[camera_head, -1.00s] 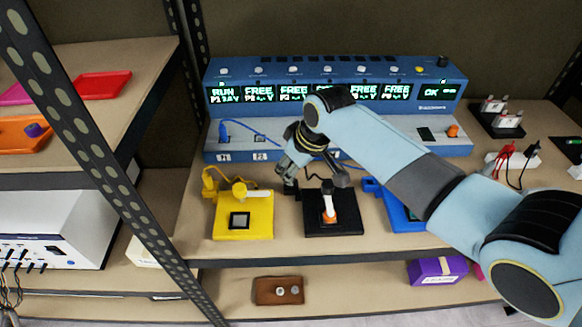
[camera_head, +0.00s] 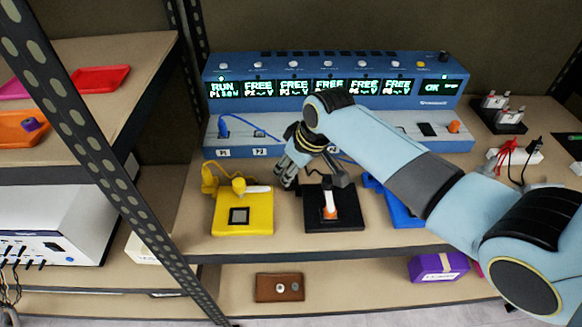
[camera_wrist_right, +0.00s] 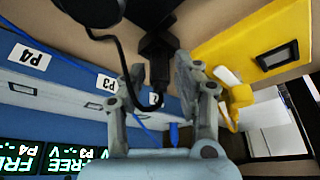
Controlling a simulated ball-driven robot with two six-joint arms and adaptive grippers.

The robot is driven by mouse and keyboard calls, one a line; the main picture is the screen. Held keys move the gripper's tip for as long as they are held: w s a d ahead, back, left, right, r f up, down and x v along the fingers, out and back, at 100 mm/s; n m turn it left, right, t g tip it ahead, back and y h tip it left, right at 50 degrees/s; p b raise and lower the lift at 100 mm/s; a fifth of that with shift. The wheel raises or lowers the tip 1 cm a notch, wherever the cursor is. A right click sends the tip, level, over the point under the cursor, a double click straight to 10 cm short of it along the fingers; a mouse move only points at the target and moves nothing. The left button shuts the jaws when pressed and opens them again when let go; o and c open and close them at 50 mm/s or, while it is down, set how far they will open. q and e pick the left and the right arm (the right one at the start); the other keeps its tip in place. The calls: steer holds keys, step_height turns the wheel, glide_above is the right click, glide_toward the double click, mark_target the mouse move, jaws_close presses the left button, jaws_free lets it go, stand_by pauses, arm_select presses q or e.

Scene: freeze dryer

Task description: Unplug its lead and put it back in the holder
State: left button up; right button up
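My right gripper (camera_head: 287,182) is at the left edge of the black pad (camera_head: 345,220). In the right wrist view its two fingers (camera_wrist_right: 163,75) stand apart, on either side of a black plug (camera_wrist_right: 158,65), with gaps showing beside it. The plug's black lead (camera_wrist_right: 122,55) curves to its end. The plug lines up with a black holder (camera_wrist_right: 157,38) at the pad's side; whether it is fully seated I cannot tell. My left gripper is not in view.
A yellow pad (camera_head: 258,215) stands left of the black pad, a blue pad (camera_head: 398,208) right. Behind is a blue console (camera_head: 330,95) with a row of ports below; a blue plug (camera_head: 223,125) is at P1. A dark rack post (camera_head: 100,150) crosses the left side.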

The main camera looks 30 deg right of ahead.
steer(key=shift+o, duration=1)
steer(key=shift+r, duration=0.25)
steer(key=v, duration=1.1)
steer(key=shift+s+r, duration=0.2)
steer(key=shift+s, duration=0.05)
steer(key=shift+s+d, duration=0.1)
